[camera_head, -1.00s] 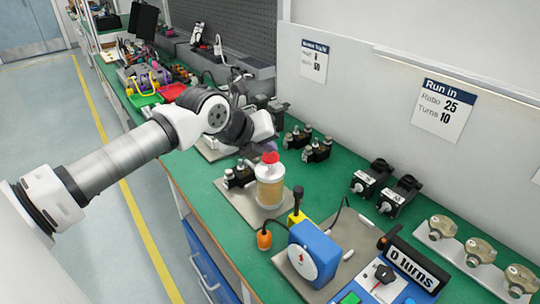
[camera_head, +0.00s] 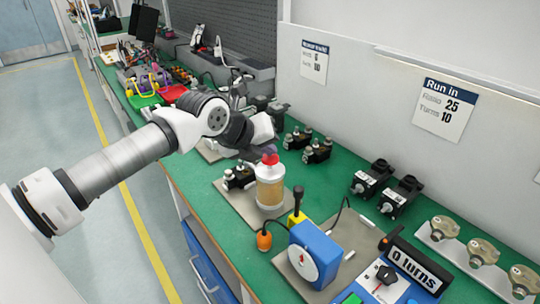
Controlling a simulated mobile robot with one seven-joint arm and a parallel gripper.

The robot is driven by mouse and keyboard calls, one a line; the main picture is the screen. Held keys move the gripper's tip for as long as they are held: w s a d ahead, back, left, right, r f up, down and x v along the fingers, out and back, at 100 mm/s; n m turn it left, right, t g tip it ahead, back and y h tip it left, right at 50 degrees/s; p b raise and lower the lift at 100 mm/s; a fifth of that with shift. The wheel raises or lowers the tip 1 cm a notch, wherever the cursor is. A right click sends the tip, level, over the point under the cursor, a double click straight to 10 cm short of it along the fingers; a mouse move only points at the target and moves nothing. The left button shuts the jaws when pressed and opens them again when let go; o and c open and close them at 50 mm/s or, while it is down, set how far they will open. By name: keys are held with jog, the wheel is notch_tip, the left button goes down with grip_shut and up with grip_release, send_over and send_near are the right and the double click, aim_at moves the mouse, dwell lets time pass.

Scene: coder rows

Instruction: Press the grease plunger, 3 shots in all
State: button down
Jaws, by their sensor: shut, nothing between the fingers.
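The grease dispenser (camera_head: 270,190) is a clear jar of amber grease with a red plunger cap (camera_head: 271,159). It stands upright on a grey plate (camera_head: 243,205) on the green bench. My gripper (camera_head: 267,151) is shut and empty, pointing down right over the red cap. Its fingertips look to be at the cap's top; whether they touch cannot be told for sure. A small black device (camera_head: 238,178) with metal fittings stands on the plate just left of the jar.
A blue tester (camera_head: 314,254) and a yellow-based black handle (camera_head: 297,203) stand in front of the jar. Black devices (camera_head: 316,151) stand behind. Wall signs read "Run in, Ratio 25, Turns 10" (camera_head: 445,108).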

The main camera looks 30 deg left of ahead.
aim_at(267, 159)
jog(key=shift+f+b, duration=0.45)
jog(key=shift+f, duration=0.05)
jog(key=shift+r, duration=0.1)
dwell(0.5)
jog(key=shift+r+p, duration=0.55)
jog(key=shift+r, duration=0.65)
jog(key=shift+r+p, duration=1.1)
jog(key=shift+r, duration=1.4)
